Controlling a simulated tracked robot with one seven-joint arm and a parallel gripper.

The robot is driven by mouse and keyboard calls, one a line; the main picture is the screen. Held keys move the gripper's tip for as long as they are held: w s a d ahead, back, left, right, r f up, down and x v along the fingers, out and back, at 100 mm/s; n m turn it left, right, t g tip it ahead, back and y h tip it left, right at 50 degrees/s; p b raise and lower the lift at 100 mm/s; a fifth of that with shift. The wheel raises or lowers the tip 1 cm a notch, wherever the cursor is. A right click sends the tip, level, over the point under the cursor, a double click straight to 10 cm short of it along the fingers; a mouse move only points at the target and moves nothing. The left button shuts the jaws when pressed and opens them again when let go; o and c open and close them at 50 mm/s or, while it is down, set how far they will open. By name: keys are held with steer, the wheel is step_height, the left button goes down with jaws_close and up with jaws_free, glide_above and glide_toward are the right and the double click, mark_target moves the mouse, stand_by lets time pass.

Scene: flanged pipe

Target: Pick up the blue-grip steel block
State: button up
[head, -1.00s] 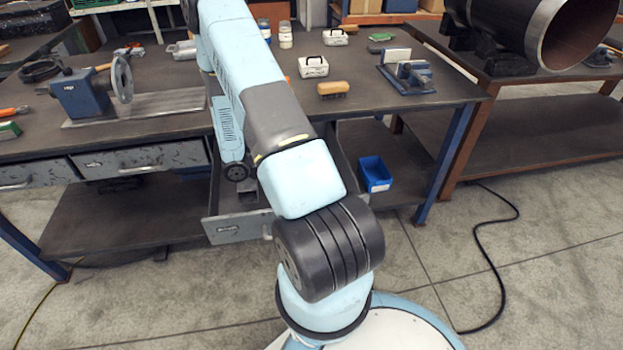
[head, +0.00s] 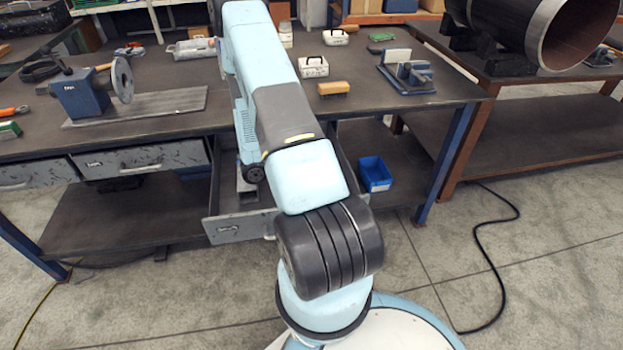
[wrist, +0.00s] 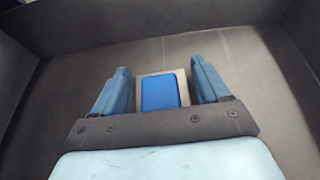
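The steel block with a blue grip (wrist: 160,92) lies on the dark floor of a drawer in the wrist view. Its pale steel edge frames the blue top. My gripper (wrist: 163,88) is open above it, with one blue finger at its left side and one at its right. Narrow gaps seem to show between fingers and block; contact low down cannot be told. The open drawer (head: 238,228) hangs under the bench, partly behind my arm.
Drawer walls (wrist: 70,22) rise around the gripper. A blue bin (head: 374,174) stands on the lower shelf, right of the drawer.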

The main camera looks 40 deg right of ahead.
steer(key=c, duration=1.1)
steer(key=shift+r, duration=0.1)
steer(key=shift+c, duration=0.2)
